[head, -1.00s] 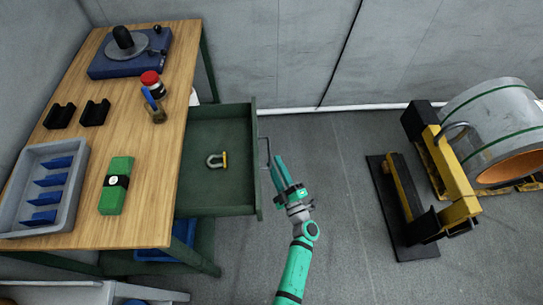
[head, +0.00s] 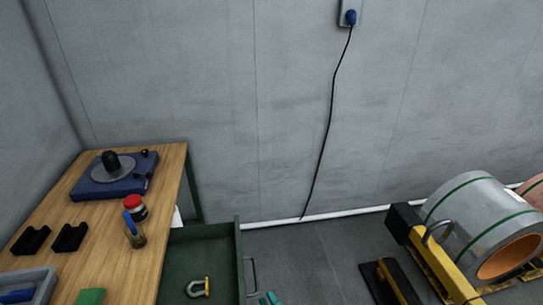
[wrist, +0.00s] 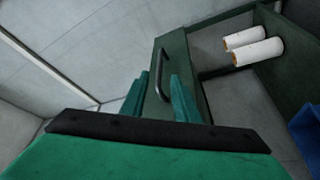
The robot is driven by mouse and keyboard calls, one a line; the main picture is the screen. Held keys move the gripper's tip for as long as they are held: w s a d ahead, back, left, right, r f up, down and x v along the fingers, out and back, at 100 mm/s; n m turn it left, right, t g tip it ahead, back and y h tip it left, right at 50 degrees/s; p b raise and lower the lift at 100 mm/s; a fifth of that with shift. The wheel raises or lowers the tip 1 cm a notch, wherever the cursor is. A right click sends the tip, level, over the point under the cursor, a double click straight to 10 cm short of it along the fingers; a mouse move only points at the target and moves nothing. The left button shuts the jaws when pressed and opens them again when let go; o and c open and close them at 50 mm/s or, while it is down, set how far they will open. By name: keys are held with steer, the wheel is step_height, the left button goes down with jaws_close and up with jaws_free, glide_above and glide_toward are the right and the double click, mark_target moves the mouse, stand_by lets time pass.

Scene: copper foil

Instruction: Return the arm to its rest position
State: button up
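My gripper (head: 269,298) shows only by its teal fingertips at the bottom edge of the head view, just right of the drawer handle (head: 251,276). In the wrist view my gripper (wrist: 160,76) has its two fingers apart, with nothing held between them. The handle (wrist: 163,80) appears in the gap, beyond the fingertips, on the green drawer front (wrist: 182,58). The rest of my arm is out of the head view.
The green drawer (head: 205,248) stands open with a shackle (head: 199,288) in it. The wooden bench (head: 155,225) is at left. A yellow-black stand (head: 440,255) and metal coil (head: 470,215) are at right. White rolls (wrist: 252,45) show beside the drawer front.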

steer(key=s+r+m+g+h, duration=0.1)
steer(key=s+r+m+h, duration=0.2)
steer(key=s+m, duration=0.3)
steer(key=s+r+m+h, duration=0.3)
steer(key=s+r+m, duration=0.2)
steer(key=s, duration=1.2)
steer(key=s+r+m+g+h, duration=0.1)
steer(key=s+r+m+h, duration=0.2)
steer(key=s, duration=0.8)
step_height(320, 180, up, 2)
steer(key=d+m, duration=0.1)
steer(key=m, duration=0.2)
steer(key=shift+s+m+g+h, duration=0.3)
steer(key=shift+s+h, duration=0.05)
steer(key=shift+h, duration=0.05)
steer(key=shift+a+r, duration=0.1)
